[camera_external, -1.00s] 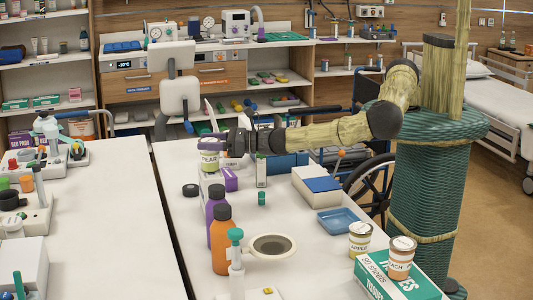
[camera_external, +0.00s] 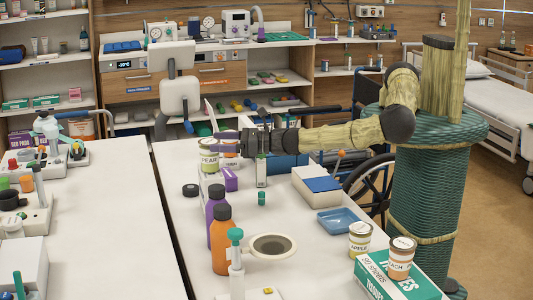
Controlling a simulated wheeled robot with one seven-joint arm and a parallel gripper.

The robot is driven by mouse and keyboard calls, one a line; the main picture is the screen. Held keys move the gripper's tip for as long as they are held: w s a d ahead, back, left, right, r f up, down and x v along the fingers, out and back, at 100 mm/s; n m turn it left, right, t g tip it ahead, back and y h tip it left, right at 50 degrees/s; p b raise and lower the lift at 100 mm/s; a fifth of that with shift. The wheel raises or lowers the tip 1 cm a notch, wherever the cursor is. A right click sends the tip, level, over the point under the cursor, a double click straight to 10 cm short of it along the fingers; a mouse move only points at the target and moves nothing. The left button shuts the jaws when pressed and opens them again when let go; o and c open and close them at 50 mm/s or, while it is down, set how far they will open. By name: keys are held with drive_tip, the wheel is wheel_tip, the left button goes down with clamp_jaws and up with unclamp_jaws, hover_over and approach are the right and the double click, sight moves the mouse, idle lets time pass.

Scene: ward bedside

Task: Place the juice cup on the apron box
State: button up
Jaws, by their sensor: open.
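A juice cup labelled PEAR (camera_external: 209,159) stands upright at the far left of the right-hand table. It appears to rest on a pale box (camera_external: 212,180) there; whether this is the apron box cannot be read. My gripper (camera_external: 226,147) is open just right of the PEAR cup, with its fingers pointing left towards it. At this size I cannot tell whether the fingers touch the cup. Other juice cups are the APPLE cup (camera_external: 359,240) on the table at front right and the PEACH cup (camera_external: 401,258) on a green and white box (camera_external: 378,278).
Purple (camera_external: 217,215) and orange (camera_external: 222,247) bottles stand near the table's left edge, with a small purple box (camera_external: 231,179) behind them. A blue tray (camera_external: 338,222) and a white box with a blue top (camera_external: 318,186) are to the right. A wheelchair stands behind.

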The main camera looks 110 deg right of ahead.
drive_tip(key=b+v, duration=0.2)
drive_tip(key=v, duration=0.6)
drive_tip(key=shift+s, duration=0.2)
drive_tip(key=shift+r, duration=0.1)
drive_tip(key=s+d+f+m+g, duration=1)
drive_tip(key=s+d+m+g, duration=0.15)
drive_tip(key=m, duration=0.75)
drive_tip(key=s+a+r+m+g+y, duration=0.1)
drive_tip(key=s+a+r+m+y, duration=0.1)
drive_tip(key=s+r+m, duration=0.4)
drive_tip(key=s+a+r+m+g+y, duration=0.2)
drive_tip(key=s+r+m, duration=0.4)
drive_tip(key=r, duration=0.4)
drive_tip(key=shift+s+a+m+y, duration=0.2)
drive_tip(key=shift+a+m+y, duration=0.15)
drive_tip(key=shift+m+y, duration=0.4)
